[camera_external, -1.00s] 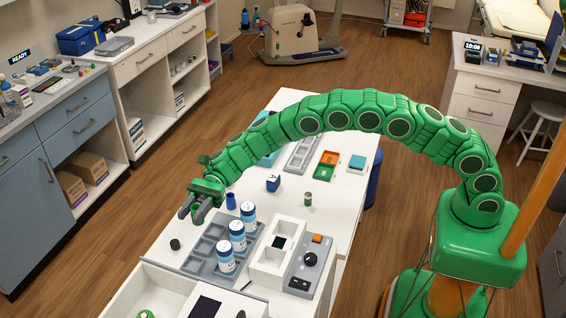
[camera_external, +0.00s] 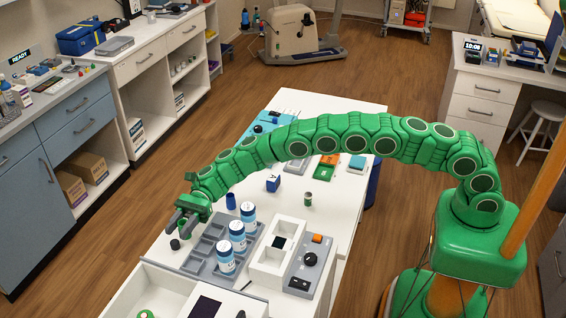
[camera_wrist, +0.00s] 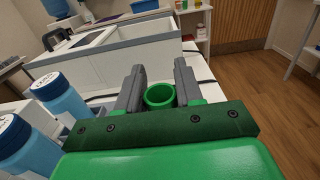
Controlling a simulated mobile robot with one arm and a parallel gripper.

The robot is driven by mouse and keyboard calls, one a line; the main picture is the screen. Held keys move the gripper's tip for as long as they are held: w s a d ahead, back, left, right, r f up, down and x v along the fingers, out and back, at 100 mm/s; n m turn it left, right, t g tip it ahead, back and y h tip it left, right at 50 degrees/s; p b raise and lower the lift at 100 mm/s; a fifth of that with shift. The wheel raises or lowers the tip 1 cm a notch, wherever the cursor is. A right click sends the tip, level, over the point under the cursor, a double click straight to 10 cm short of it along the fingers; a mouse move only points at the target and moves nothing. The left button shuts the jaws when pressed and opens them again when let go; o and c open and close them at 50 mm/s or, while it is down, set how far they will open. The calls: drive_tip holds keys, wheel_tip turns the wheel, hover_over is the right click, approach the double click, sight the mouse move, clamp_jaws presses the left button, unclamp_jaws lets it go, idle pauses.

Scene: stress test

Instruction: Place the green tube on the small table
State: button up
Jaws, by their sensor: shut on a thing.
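The green tube (camera_wrist: 160,97) is between my gripper's two grey fingers in the wrist view, with its open round rim showing. My gripper (camera_external: 179,223) is shut on it.
Blue-and-white bottles (camera_external: 237,236) stand in a grey tray (camera_external: 203,252) close to the right of my gripper. A white box (camera_external: 268,272) and a grey control box (camera_external: 308,268) are further right.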

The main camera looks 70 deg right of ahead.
drive_tip(key=shift+f, duration=0.1)
drive_tip(key=shift+w+a+f, duration=0.1)
drive_tip(key=shift+w, duration=0.05)
drive_tip(key=shift+f, duration=1.5)
drive_tip(key=shift+f, duration=0.15)
drive_tip(key=o, duration=1.1)
drive_tip(key=d, duration=1.2)
